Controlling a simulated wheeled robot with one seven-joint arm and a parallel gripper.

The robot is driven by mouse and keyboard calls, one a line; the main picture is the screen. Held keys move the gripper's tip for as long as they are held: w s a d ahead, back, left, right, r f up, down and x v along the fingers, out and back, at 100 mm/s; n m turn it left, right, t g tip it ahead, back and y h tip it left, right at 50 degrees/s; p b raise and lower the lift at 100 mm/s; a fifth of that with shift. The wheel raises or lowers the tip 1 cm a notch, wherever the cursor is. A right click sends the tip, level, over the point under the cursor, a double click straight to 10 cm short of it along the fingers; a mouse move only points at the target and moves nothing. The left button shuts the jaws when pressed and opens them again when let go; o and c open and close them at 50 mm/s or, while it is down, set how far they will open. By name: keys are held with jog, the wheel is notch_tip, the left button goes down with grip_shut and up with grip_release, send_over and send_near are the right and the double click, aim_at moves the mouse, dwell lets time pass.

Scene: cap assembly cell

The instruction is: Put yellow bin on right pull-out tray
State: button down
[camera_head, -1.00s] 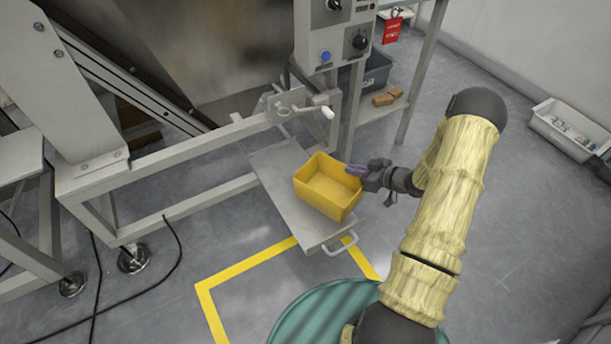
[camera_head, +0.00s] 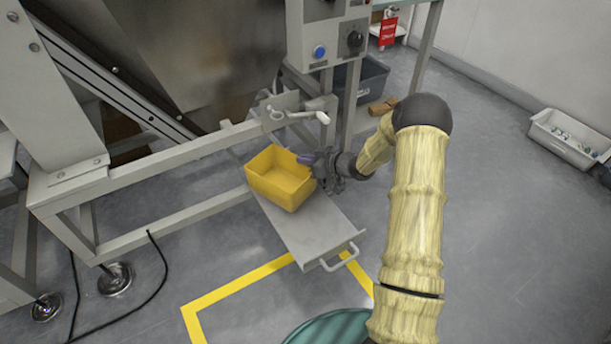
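The yellow bin (camera_head: 281,180) is open-topped and looks empty. It is over the inner part of the grey pull-out tray (camera_head: 318,230), by the machine frame. I cannot tell whether its base touches the tray. The tray's outer half, with its handle (camera_head: 340,258), is bare. The far fingertip is partly hidden.
The machine's grey frame (camera_head: 160,175) stands left of and behind the tray. A control box (camera_head: 330,35) and a crank handle (camera_head: 305,116) are just above. A dark bin (camera_head: 365,82) stands behind.

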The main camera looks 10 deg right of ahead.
aim_at(305, 171)
jog(key=shift+r, duration=0.1)
notch_tip(305, 171, down, 5)
jog(key=b, duration=0.3)
jog(key=shift+r+b, duration=0.1)
jog(key=shift+b, duration=0.2)
jog(key=shift+r, duration=0.1)
jog(key=c, duration=1.6)
grip_release()
jog(key=shift+c, duration=0.2)
